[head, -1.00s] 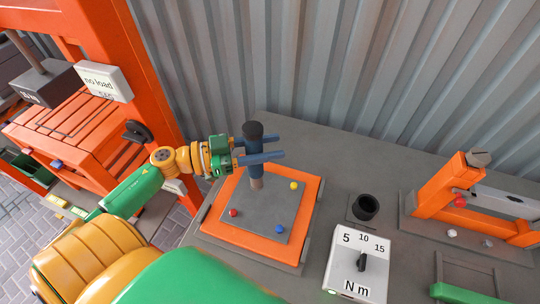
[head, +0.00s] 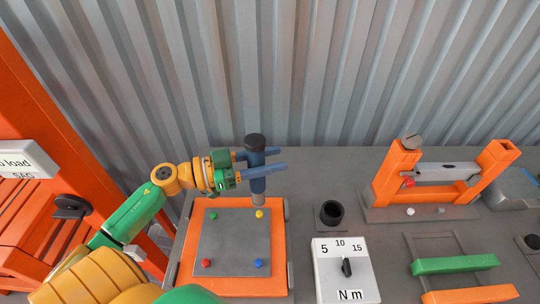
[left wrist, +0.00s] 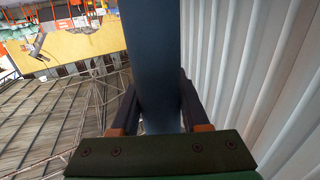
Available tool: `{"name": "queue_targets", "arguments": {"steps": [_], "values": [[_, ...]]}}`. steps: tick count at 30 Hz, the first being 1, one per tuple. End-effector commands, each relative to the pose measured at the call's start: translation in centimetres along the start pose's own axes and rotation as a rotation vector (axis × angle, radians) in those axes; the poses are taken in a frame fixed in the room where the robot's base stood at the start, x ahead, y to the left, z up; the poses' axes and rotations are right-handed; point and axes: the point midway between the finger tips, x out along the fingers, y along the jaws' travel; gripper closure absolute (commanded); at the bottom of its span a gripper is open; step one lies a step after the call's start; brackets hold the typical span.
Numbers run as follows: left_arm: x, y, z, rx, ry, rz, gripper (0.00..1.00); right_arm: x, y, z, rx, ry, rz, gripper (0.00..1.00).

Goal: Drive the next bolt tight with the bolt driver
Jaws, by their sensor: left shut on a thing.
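The bolt driver (head: 257,182) is upright, with a black cap, a dark blue body and a pale lower end. My left gripper (head: 262,166) is shut around its body; the left wrist view shows the dark driver (left wrist: 152,60) between both fingers. The driver's lower end is just behind or above the yellow bolt (head: 260,214); I cannot tell whether they touch. The grey plate (head: 233,241) also has a green bolt (head: 213,214), a red bolt (head: 206,263) and a blue bolt (head: 258,263) at its other corners. My right gripper is out of view.
An orange base (head: 215,285) carries the plate. Right of it are a black cup (head: 331,213) and a torque box (head: 330,280) marked 5, 10, 15 N m, its knob near 10. An orange frame (head: 398,172) stands farther right. A corrugated wall (head: 330,70) closes the back.

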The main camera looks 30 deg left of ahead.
Motion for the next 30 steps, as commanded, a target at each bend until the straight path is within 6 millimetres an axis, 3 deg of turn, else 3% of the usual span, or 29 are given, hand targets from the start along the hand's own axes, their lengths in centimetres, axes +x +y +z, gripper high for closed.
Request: {"name": "queue_targets", "arguments": {"steps": [13,30], "values": [[0.1,0.0,4.8,0.000,0.001,0.000,1.00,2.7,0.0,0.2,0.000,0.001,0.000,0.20],[0.1,0.0,5.5,0.001,0.001,0.000,1.00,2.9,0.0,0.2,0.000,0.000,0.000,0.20]]}}
